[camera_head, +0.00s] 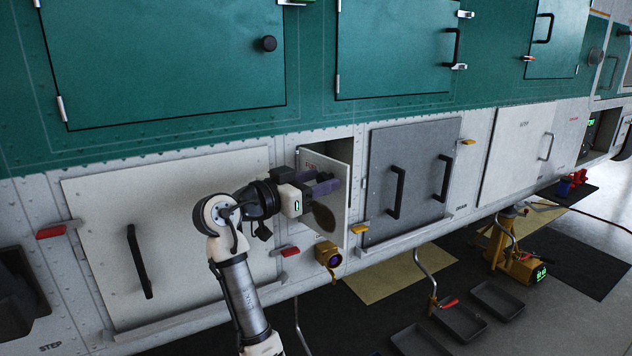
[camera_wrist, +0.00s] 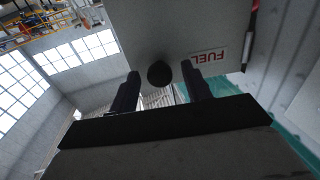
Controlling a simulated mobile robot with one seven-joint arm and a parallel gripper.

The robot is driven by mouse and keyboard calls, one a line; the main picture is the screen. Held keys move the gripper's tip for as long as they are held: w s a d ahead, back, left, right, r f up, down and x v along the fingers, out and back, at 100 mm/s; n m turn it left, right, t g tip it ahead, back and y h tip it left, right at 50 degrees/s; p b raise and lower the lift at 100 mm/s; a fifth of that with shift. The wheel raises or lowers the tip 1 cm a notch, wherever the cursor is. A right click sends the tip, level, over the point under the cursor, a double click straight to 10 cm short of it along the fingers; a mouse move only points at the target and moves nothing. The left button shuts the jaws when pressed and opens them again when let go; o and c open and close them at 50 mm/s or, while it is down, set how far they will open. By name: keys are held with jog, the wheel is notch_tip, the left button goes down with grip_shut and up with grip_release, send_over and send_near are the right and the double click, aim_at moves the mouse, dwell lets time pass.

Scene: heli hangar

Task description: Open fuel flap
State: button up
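The fuel flap (camera_head: 341,205) is a small light grey panel low on the helicopter's side. It stands swung out from the body, with a dark gap (camera_head: 335,146) showing above it. In the wrist view the flap (camera_wrist: 180,30) carries a red "FUEL" label and a round black knob (camera_wrist: 160,74). My gripper (camera_head: 326,184) is at the flap in the head view. In the wrist view its two dark fingers (camera_wrist: 160,69) are apart, one on each side of the knob, with a small gap on both sides. The knob is hidden in the head view.
A grey panel with two black handles (camera_head: 411,180) is right of the flap. A large white panel (camera_head: 180,225) is to the left. A gold fitting (camera_head: 328,255) sits just below the flap. Trays (camera_head: 497,300) and a yellow jack (camera_head: 515,262) stand on the floor at right.

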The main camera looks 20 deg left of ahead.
jog(key=b+v, duration=0.3)
jog(key=v, duration=1)
jog(key=shift+s+a, duration=0.2)
jog(key=shift+s, duration=0.15)
